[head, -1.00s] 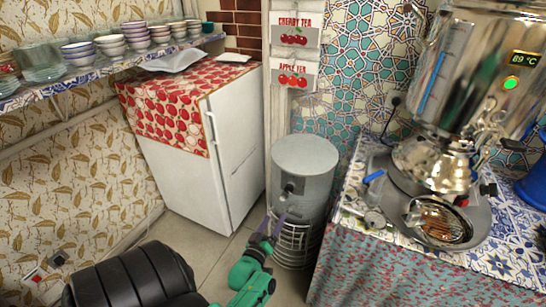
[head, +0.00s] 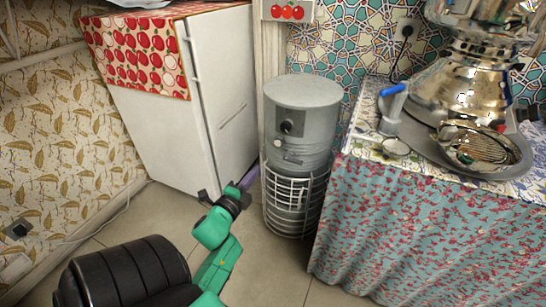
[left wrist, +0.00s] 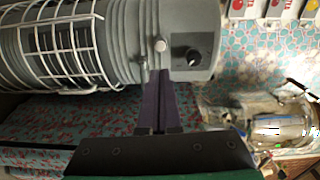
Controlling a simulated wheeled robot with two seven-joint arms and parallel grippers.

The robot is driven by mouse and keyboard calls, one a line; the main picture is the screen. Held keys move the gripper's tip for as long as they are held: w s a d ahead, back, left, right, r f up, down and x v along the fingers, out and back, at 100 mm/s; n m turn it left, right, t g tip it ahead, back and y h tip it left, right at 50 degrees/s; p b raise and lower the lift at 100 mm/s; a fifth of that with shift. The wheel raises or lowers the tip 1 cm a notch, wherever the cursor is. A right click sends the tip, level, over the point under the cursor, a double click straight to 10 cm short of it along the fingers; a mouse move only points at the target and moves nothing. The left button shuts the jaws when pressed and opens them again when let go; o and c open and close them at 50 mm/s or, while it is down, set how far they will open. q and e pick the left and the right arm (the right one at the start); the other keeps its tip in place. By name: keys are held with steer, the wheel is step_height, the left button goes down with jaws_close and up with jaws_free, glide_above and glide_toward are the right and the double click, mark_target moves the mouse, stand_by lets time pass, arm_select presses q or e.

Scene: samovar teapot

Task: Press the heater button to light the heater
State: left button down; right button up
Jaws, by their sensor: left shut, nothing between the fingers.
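The heater (head: 300,100) is a grey cylinder standing on the floor, with a white wire guard over its lower part. A black dial (head: 286,127) is on its front. A small light button (head: 277,143) sits just below the dial. In the left wrist view the heater lies sideways, with the pale round button (left wrist: 160,45) beside the black dial (left wrist: 193,57). My left gripper (head: 253,173) is shut and empty, at the heater's left side in the head view. Its purple fingers (left wrist: 160,75) point toward the button in the wrist view; contact cannot be told. My right gripper is out of view.
A white fridge (head: 215,90) stands left of the heater. A cloth-covered counter (head: 400,220) with a samovar (head: 470,75) stands to the right. Some floor in front of the heater is clear.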

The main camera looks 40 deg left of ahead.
mark_target(277, 143)
arm_select(q)
steer(key=shift+r, duration=0.1)
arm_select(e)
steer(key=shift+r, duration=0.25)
arm_select(q)
steer(key=b+x, duration=0.2)
steer(key=x, duration=1)
steer(key=shift+w+a, duration=0.15)
steer(key=shift+w, duration=0.25)
steer(key=shift+w+a, duration=0.15)
steer(key=shift+w, duration=0.4)
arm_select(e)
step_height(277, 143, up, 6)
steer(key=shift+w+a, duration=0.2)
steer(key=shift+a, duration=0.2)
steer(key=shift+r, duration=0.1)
